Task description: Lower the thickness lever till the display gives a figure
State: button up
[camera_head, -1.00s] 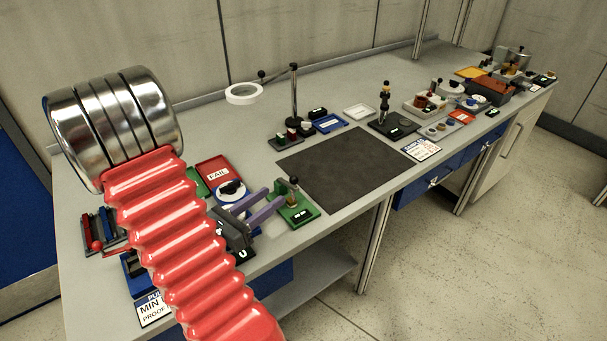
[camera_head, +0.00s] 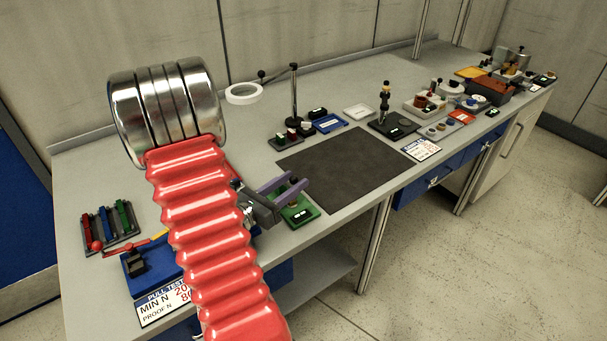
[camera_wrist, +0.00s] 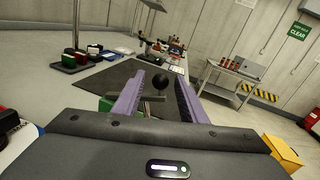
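The thickness gauge has a green base (camera_head: 300,214) near the bench's front edge, left of the dark mat. Its small dark display (camera_head: 304,215) shows light marks too small to read. My gripper (camera_head: 298,179) has two purple fingers, which reach over the gauge. In the wrist view the fingers are wide apart, and a round black knob (camera_wrist: 160,82), seemingly the lever's end, shows between them, with a gap on both sides. A grey bar (camera_wrist: 150,98) lies below the knob. The green base (camera_wrist: 105,104) partly shows behind the left finger. The rest of the gauge is hidden by my gripper.
A dark mat (camera_head: 350,170) lies flat and clear to the right. A magnifier lamp stand (camera_head: 295,100) and small blocks stand behind. A blue pull-test fixture (camera_head: 145,275) and a rack of coloured handles (camera_head: 108,225) are at the left. My red arm covers the bench between.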

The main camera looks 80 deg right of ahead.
jog(key=shift+x, duration=2.55)
jog(key=shift+c, duration=0.2)
grip_shut()
